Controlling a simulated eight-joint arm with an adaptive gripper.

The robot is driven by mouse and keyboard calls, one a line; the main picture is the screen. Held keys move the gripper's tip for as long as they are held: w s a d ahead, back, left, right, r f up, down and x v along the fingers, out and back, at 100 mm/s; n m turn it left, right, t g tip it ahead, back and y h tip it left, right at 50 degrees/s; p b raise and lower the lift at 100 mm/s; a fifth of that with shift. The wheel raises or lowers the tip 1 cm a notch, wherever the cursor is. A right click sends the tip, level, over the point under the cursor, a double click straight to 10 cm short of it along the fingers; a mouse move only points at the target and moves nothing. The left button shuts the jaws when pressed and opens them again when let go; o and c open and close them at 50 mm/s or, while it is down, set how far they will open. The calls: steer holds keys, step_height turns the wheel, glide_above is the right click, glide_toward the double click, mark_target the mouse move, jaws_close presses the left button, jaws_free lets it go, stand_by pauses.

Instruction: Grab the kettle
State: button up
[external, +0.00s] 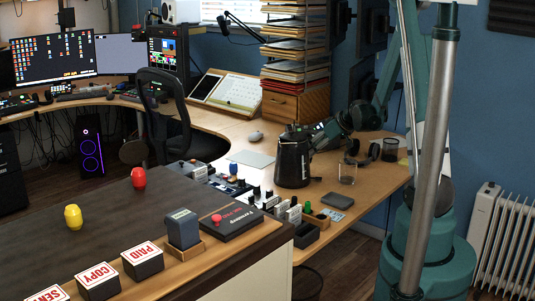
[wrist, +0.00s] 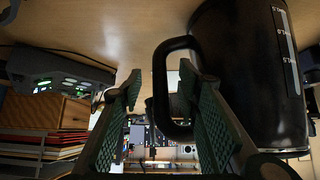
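The black kettle (external: 292,162) stands upright on the wooden desk in the external view. In the wrist view, which looks upside down, its dark body (wrist: 245,70) fills the right side and its loop handle (wrist: 160,95) points toward the middle. My gripper (wrist: 160,80) is open, with green ribbed pads. The handle's outer bar appears between the two fingers, and the right fingertip overlaps the handle's opening. I see gaps beside the bar and cannot tell any contact. In the external view my gripper (external: 318,136) is at the kettle's right side, its fingertips partly hidden.
A clear glass (external: 347,174) stands close to the kettle's right. Headphones (external: 361,153) and a dark cup (external: 390,149) lie farther right. Small control parts and a desk organizer (external: 306,235) crowd the near side. A paper tray stack (external: 296,60) on a wooden drawer stands behind.

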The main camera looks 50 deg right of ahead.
steer(key=shift+x, duration=1.4)
steer(key=shift+c, duration=0.3)
jaws_close()
